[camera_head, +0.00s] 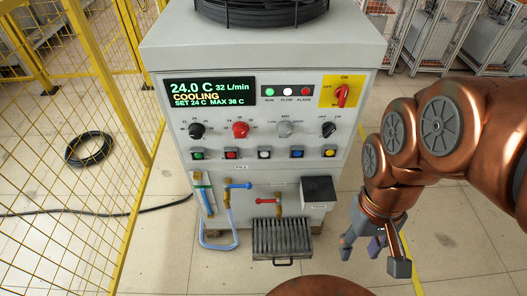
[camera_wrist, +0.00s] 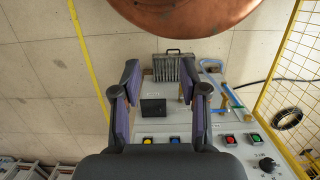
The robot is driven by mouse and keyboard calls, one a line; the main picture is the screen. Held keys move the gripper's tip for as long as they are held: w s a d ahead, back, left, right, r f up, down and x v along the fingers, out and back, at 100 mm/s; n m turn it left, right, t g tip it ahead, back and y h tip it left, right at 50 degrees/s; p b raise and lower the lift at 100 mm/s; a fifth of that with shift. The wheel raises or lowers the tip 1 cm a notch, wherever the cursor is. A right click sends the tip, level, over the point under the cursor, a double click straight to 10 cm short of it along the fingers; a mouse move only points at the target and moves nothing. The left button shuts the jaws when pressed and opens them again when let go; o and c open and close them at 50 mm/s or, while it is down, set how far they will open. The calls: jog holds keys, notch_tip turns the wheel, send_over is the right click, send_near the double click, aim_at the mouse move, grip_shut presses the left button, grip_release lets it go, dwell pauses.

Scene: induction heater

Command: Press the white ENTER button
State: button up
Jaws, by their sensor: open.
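The white button (camera_head: 265,154) is the middle one in the button row on the grey machine's front panel. Its label is too small to read. A red button (camera_head: 231,154) is left of it and a blue button (camera_head: 297,154) right of it. In the wrist view my gripper's right finger seems to cover the white button's place, between the blue button (camera_wrist: 174,141) and the red button (camera_wrist: 230,139). My gripper (camera_head: 374,254) is open and empty, low and right of the machine in the head view, apart from the buttons. Its spread fingers show in the wrist view (camera_wrist: 159,80).
A green button (camera_head: 197,154) and a yellow button (camera_head: 328,153) end the row. Knobs (camera_head: 240,129) sit above. The display (camera_head: 209,92) reads COOLING. Below are pipes with valves (camera_head: 227,195), a black box (camera_head: 318,189) and a drain grate (camera_head: 282,238). A yellow fence (camera_head: 105,80) stands left.

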grip_shut()
dwell(1.4)
